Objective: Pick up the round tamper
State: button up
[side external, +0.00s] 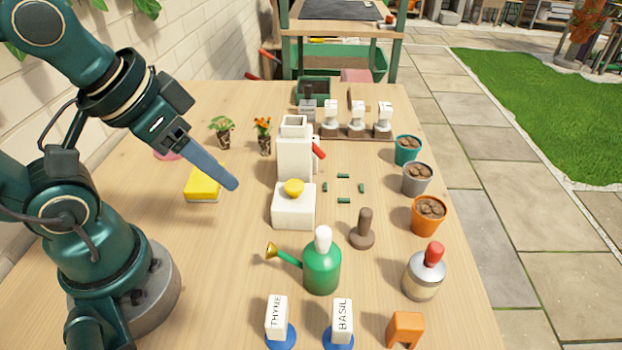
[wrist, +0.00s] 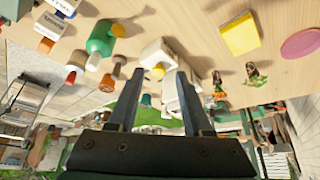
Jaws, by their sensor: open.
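The round tamper (side external: 363,230) is a brown tool with a disc-shaped base and an upright handle. It stands on the table right of the green watering bottle, and nothing touches it. In the wrist view a small brown shape that looks like the tamper (wrist: 118,66) lies left of my fingers. My gripper (side external: 234,184) hangs in the air near the yellow sponge, well to the left of the tamper. In the wrist view its two fingers (wrist: 158,74) are apart with nothing held between them.
The table (side external: 200,290) holds a white box with yellow knob (side external: 293,205), a green watering bottle (side external: 322,268), a red-capped bottle (side external: 424,272), a tall white dispenser (side external: 295,155) and a yellow sponge (side external: 203,183). Pots line the right edge, including an orange one (side external: 428,215).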

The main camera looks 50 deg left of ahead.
jog(key=shift+o, duration=0.3)
jog(key=shift+o, duration=0.7)
